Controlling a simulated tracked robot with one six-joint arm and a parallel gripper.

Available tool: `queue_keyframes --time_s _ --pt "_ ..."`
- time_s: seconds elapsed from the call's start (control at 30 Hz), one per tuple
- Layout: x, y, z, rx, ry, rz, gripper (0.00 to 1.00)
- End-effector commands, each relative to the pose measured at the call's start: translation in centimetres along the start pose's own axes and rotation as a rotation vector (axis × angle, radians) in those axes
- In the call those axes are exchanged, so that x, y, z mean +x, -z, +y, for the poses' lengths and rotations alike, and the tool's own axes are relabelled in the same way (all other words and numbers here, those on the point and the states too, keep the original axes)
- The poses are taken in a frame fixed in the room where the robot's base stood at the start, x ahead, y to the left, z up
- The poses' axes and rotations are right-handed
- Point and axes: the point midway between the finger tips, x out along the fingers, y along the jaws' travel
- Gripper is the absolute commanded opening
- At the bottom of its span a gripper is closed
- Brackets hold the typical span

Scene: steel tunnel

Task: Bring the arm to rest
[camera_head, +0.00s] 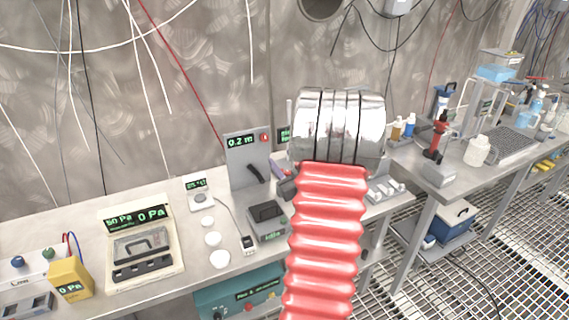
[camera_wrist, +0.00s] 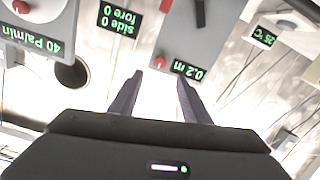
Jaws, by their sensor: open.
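My arm shows in the head view as a red ribbed sleeve with shiny metal rings above it, raised over the bench. My gripper (camera_wrist: 157,82) shows in the wrist view. Its two dark fingers are spread apart with nothing between them. In the head view the arm hides most of the gripper. In the wrist view the grey panel reading 0.2 m (camera_wrist: 205,40) is upside down beyond the fingertips. I cannot tell how far the fingertips are from it. The same panel (camera_head: 246,160) stands at the back of the bench in the head view, left of my arm.
The bench (camera_head: 165,207) holds a beige device reading 50 Pa and 0 Pa (camera_head: 143,250), a yellow meter (camera_head: 70,279) and several white discs. A second bench (camera_head: 410,160) at the right holds a red-and-black tool (camera_head: 437,138) and bottles. Cables hang along the wall. Grating floor shows at right.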

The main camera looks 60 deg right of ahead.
Motion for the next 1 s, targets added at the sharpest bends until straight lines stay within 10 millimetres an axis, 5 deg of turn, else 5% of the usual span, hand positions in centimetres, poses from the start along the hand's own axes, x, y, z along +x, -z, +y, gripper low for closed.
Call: queue_keyframes --time_s 0.8,1.0 --pt "-0.9 0.1 -0.1 -0.001 0.001 -0.001 0.43" --pt "-0.1 1.3 -1.7 -0.017 0.011 -0.035 0.43"
